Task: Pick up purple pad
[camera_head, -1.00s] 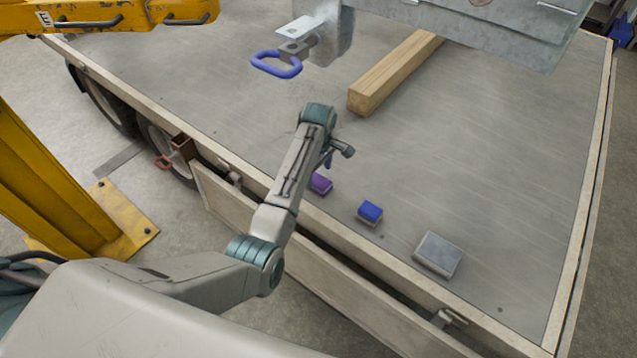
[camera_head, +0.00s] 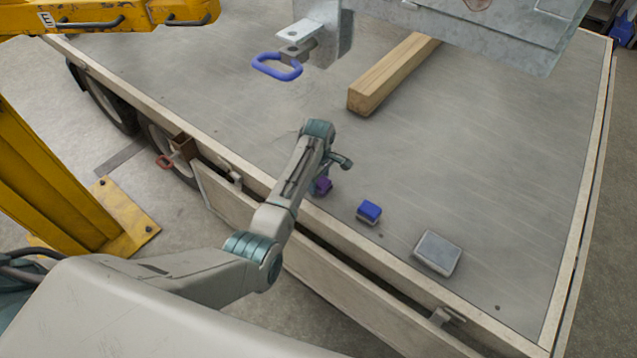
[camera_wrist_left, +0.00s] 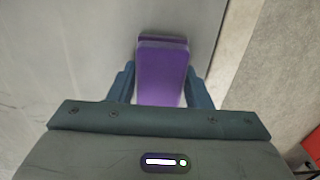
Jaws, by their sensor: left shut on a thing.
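The purple pad (camera_head: 323,186) is by the trailer's near-left edge, partly hidden behind my left arm in the head view. In the left wrist view the purple pad (camera_wrist_left: 162,75) lies between the two fingers of my left gripper (camera_wrist_left: 162,90), one on each side. The left gripper (camera_head: 328,181) is shut on the pad. In the head view its fingers are mostly hidden by the wrist. I cannot tell whether the pad is clear of the trailer floor. My right gripper is not in view.
A blue pad (camera_head: 369,211) and a larger grey block (camera_head: 437,252) lie to the right on the trailer floor (camera_head: 480,150). A wooden beam (camera_head: 390,75) lies farther back. A blue handle (camera_head: 277,67) hangs from metal parts above. The trailer's wooden rim (camera_head: 340,232) runs along the near side.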

